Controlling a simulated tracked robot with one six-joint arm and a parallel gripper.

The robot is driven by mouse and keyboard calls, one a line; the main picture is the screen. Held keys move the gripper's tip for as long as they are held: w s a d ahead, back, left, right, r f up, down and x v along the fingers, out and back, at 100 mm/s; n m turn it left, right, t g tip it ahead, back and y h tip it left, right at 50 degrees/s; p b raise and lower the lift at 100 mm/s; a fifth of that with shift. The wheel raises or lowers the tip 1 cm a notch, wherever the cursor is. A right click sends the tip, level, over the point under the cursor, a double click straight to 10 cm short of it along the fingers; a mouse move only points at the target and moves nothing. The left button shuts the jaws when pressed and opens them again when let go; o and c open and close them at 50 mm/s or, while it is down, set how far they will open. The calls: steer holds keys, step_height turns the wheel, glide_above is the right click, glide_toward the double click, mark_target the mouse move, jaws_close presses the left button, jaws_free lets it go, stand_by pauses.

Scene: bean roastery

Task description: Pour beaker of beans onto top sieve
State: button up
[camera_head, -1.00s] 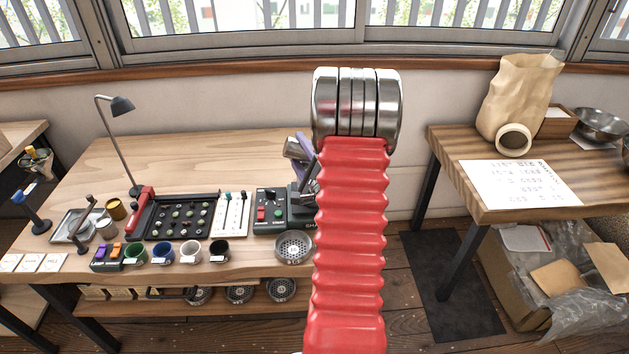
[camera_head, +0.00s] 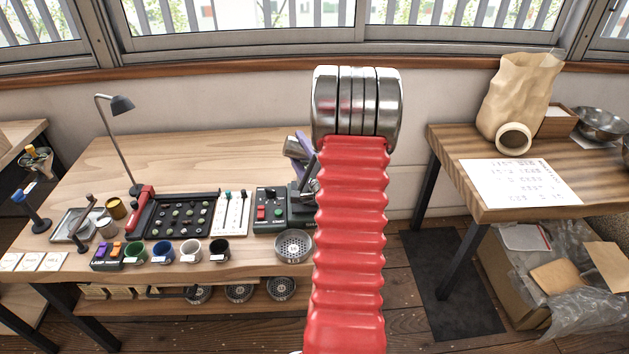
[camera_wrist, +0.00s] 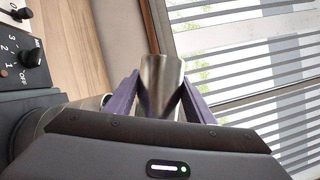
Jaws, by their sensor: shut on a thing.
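In the wrist view my gripper (camera_wrist: 160,92) has its two purple fingers shut on a shiny metal beaker (camera_wrist: 161,72). The beaker stands between the fingertips, and its contents cannot be seen. In the head view my red arm hides most of the gripper, and only purple finger parts (camera_head: 298,147) show left of the arm, above the table's right end. A round perforated metal sieve (camera_head: 293,246) sits at the table's front right edge, below and apart from the fingers. My arm covers the area right of it.
A grey control box (camera_head: 272,208) with red and green buttons stands behind the sieve. Several cups and a dark bean tray (camera_head: 182,217) are to its left. More sieves (camera_head: 239,293) lie on the lower shelf. A paper bag (camera_head: 517,95) stands on the right table (camera_head: 445,150).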

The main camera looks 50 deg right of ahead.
steer(key=shift+s+d+f+m, duration=0.1)
steer(key=shift+s+f+m, duration=0.05)
steer(key=shift+m, duration=0.25)
stand_by(0.3)
steer(key=shift+m+p, duration=0.3)
steer(key=shift+p, duration=0.15)
stand_by(0.8)
steer(key=shift+w+a+r+n, duration=0.15)
steer(key=shift+r+n, duration=0.1)
steer(key=shift+n, duration=0.25)
steer(key=shift+w+a+r+n, duration=0.1)
steer(key=shift+r+n, duration=0.1)
steer(key=shift+n, duration=0.3)
steer(key=shift+w+n, duration=0.1)
steer(key=shift+n, duration=0.3)
steer(key=shift+w+a+f+n+g+y, duration=0.2)
steer(key=shift+f+n+g+y, duration=0.15)
steer(key=shift+n+y, duration=0.25)
